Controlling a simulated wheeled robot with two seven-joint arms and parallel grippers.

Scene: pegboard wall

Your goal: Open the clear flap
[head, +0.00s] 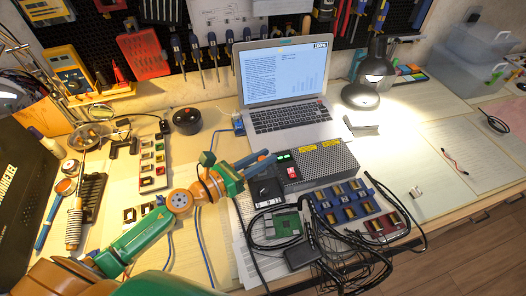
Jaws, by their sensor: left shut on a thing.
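A grey perforated box (325,166) stands in front of the laptop. Its left end carries a green lit switch (283,156) and a red switch (292,172). My left gripper (272,157) reaches in from the left, with its blue fingers at the box's left end beside the green switch. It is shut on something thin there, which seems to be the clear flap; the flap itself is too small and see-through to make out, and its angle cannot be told. My right gripper is not in view.
An open laptop (283,88) stands behind the box. A black device (267,190), a green circuit board (286,226), black cables and a blue rack (346,202) crowd the front. A desk lamp (372,75) is at the right. The table's right side is mostly papers.

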